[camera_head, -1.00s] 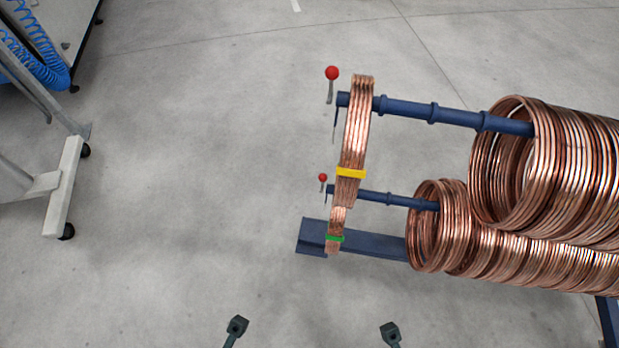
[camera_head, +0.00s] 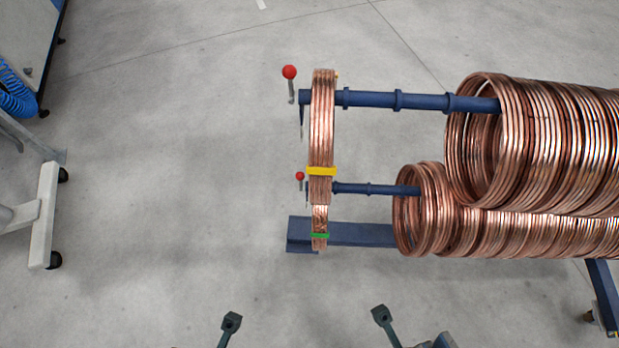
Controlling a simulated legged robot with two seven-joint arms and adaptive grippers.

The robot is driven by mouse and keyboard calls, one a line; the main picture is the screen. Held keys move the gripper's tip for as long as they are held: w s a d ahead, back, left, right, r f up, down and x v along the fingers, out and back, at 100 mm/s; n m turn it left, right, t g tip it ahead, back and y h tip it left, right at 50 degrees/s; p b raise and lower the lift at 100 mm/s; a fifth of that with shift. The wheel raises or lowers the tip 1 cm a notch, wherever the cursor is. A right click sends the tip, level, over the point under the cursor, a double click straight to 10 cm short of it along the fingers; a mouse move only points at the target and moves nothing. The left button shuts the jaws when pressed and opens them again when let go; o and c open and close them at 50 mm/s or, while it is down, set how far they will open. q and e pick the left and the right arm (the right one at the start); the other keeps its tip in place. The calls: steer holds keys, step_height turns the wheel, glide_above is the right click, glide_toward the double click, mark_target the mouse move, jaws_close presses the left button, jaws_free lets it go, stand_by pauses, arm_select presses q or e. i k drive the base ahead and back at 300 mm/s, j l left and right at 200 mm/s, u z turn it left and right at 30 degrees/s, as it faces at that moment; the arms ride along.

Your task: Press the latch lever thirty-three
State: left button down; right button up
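Two latch levers with red ball knobs stand at the left ends of the blue bars. The upper lever (camera_head: 289,73) is larger in view, with a pale stem pointing down. The lower lever (camera_head: 300,177) is at the end of the lower bar. No number is readable on either. My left gripper (camera_head: 208,333) and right gripper (camera_head: 411,327) show only as dark fingertips at the bottom edge. Each has one fingertip in view and a second partly cut off, set apart. Both are empty, well below the levers and touching nothing.
A thin copper coil (camera_head: 322,130) with yellow and green bands hangs at the bars' left ends, close beside the levers. Large copper coils (camera_head: 545,150) fill the right. A blue base beam (camera_head: 360,235) lies below. The floor left of the rack is clear up to a wheeled stand (camera_head: 45,215).

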mark_target(300, 175)
steer(key=i+j+z, duration=0.2)
steer(key=j, duration=0.3)
steer(key=i+j+z, duration=0.15)
steer(key=j, duration=0.35)
steer(key=j+z, duration=0.2)
steer(key=j, duration=0.35)
steer(key=i+j+z, duration=0.15)
steer(key=j, duration=0.4)
